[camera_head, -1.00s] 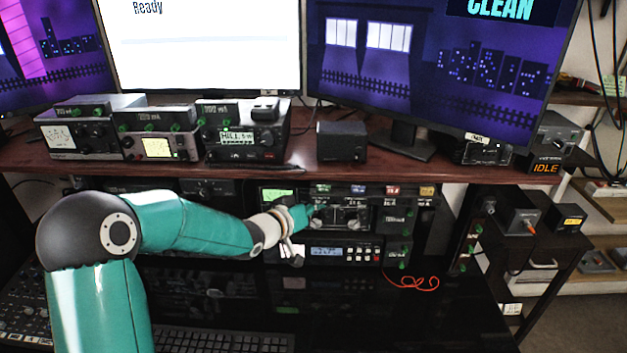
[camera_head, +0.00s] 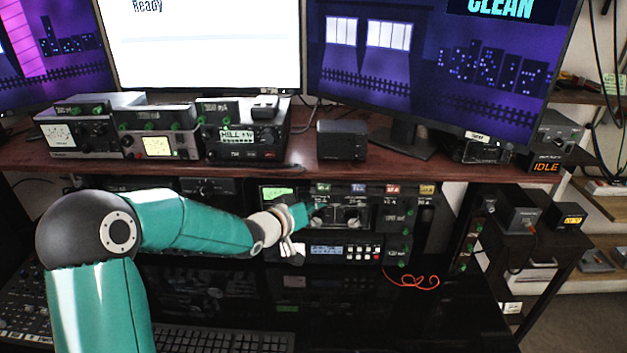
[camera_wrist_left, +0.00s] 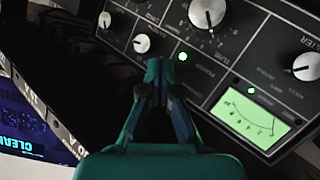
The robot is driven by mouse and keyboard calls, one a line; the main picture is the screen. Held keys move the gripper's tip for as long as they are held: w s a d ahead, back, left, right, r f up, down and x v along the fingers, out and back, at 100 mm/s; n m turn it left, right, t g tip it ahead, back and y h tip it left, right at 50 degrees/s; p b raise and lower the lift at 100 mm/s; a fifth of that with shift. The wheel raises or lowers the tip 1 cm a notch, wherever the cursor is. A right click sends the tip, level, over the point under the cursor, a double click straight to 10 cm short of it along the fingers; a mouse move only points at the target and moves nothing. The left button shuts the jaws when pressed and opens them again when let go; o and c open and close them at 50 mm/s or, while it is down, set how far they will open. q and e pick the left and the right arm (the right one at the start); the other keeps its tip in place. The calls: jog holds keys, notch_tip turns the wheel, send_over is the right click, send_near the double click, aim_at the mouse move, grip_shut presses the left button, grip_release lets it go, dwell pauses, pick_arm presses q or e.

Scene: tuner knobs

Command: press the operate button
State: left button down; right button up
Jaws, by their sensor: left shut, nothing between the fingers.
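My left gripper (camera_head: 308,212) is at the front of the tuner (camera_head: 374,193) on the shelf under the desk top. In the left wrist view the gripper's fingertips (camera_wrist_left: 160,68) are together and empty, close to the panel near a small lit green light (camera_wrist_left: 182,56). I cannot tell whether they touch it. The tuner panel has white knobs (camera_wrist_left: 207,13), a second green light (camera_wrist_left: 251,91) and a lit green meter (camera_wrist_left: 258,112). The lettering is too small and turned to pick out the operate button for certain; the fingers may hide it. My right gripper is out of view.
A unit with a blue display (camera_head: 327,250) and several small buttons sits below the tuner. A red cable (camera_head: 412,282) hangs at its right. Radios (camera_head: 240,138) and monitors stand on the desk top above. A keyboard (camera_head: 220,340) lies in front.

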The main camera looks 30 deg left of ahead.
pick_arm(q)
jog(key=shift+w, duration=0.1)
jog(key=shift+w+a+r, duration=0.1)
jog(key=shift+w+a, duration=0.15)
jog(key=shift+w, duration=0.1)
jog(key=shift+w+p, duration=0.1)
jog(key=shift+p, duration=0.2)
dwell(0.4)
jog(key=shift+s+d+b, duration=0.25)
jog(key=shift+s+b, duration=0.15)
jog(key=shift+s, duration=0.15)
jog(key=s+d+b, duration=0.2)
jog(key=s, duration=0.1)
jog(key=s+d+b, duration=0.1)
jog(key=s, duration=0.1)
dwell(0.6)
